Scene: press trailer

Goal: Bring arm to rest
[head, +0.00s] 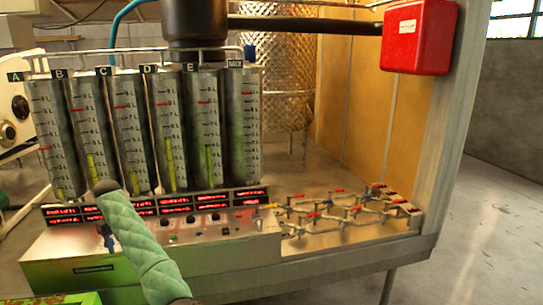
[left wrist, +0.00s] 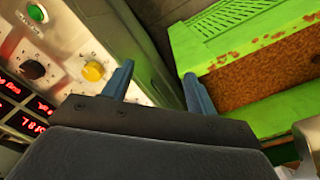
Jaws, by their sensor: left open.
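My left gripper (left wrist: 157,82) shows in the left wrist view with its two blue fingers spread apart and nothing between them. A control panel lies beyond its left finger, with a yellow knob (left wrist: 94,71), a black knob (left wrist: 35,70) and a green button (left wrist: 36,12). The fingers appear apart from these controls. In the head view, the gripper's fingers cannot be made out. A long green quilted shape (head: 140,240) with a dark upper end crosses in front of the bench and hides part of its panel. My right gripper is in neither view.
A metal bench (head: 235,250) carries several graduated tubes (head: 122,120), red displays (head: 180,207) and small valve pipes (head: 335,212). A green rust-marked box (left wrist: 235,40) is right of the left gripper's fingers. A red box (head: 418,37) hangs on a post. Floor at right is clear.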

